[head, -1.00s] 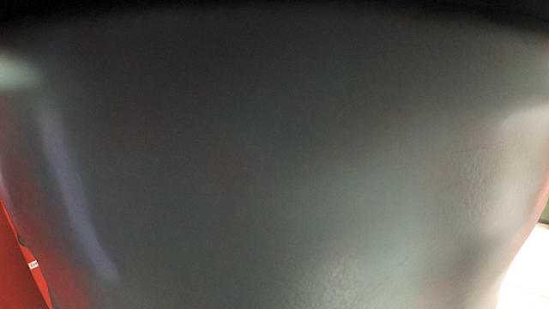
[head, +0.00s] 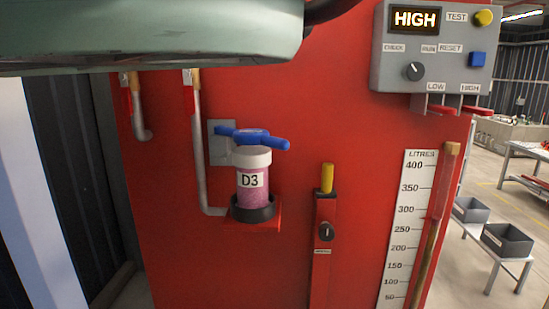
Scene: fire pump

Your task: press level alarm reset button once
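The level alarm box (head: 432,50) is grey and sits at the upper right of the red panel in the head view. Its display (head: 416,19) reads HIGH. A black knob (head: 413,71) is at the lower left of the box. My gripper is not in view. A large part of my arm crosses the upper left of the view.
Benches with grey bins (head: 507,241) stand at far right.

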